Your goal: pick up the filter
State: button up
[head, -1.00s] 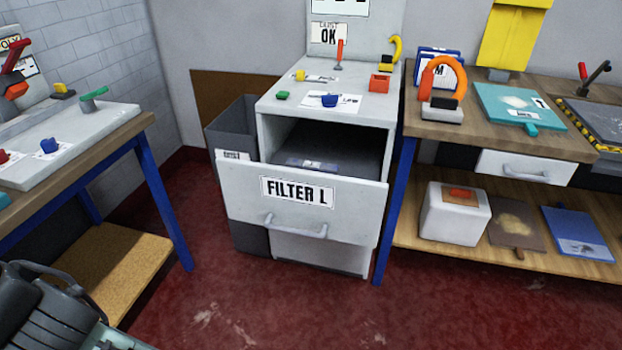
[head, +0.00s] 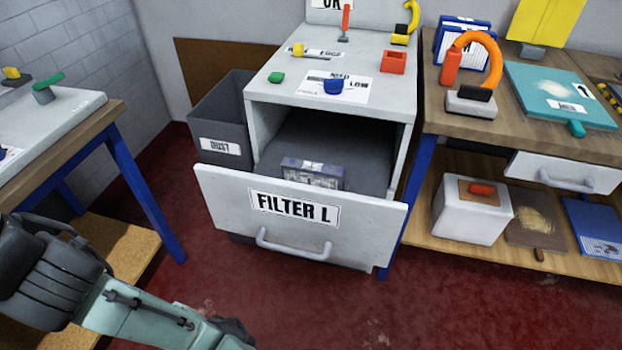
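The drawer (head: 222,194) labelled "FILTER L" stands pulled out of the grey cabinet. Inside it lies a flat grey-blue item (head: 312,175) with a light patterned face, which looks like the filter. The drawer front hides its lower part. My arm comes in at the lower left, and my gripper (head: 236,332) is at the bottom edge, dark and partly cut off. It is well in front of and below the drawer, apart from the filter. Its fingers do not show clearly.
A dark bin (head: 210,115) marked "DUST" stands left of the cabinet. A workbench (head: 470,132) with a lower shelf is at the right, and another bench (head: 100,122) at the left. The red floor before the drawer is clear.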

aim_at(297, 170)
jog(key=u, duration=0.5)
jog(key=l+u, duration=0.5)
jog(key=k+l+u, duration=0.15)
jog(key=l+u, duration=0.35)
jog(key=k+l+u, duration=0.1)
jog(key=l, duration=0.25)
jog(key=k+l+u, duration=0.1)
jog(key=l, duration=0.3)
jog(key=k+l+u, duration=0.1)
jog(key=k+l, duration=0.4)
jog(key=l, duration=0.2)
jog(key=k+l, duration=0.15)
jog(key=l, duration=0.2)
jog(key=i+j, duration=0.25)
jog(key=i, duration=0.2)
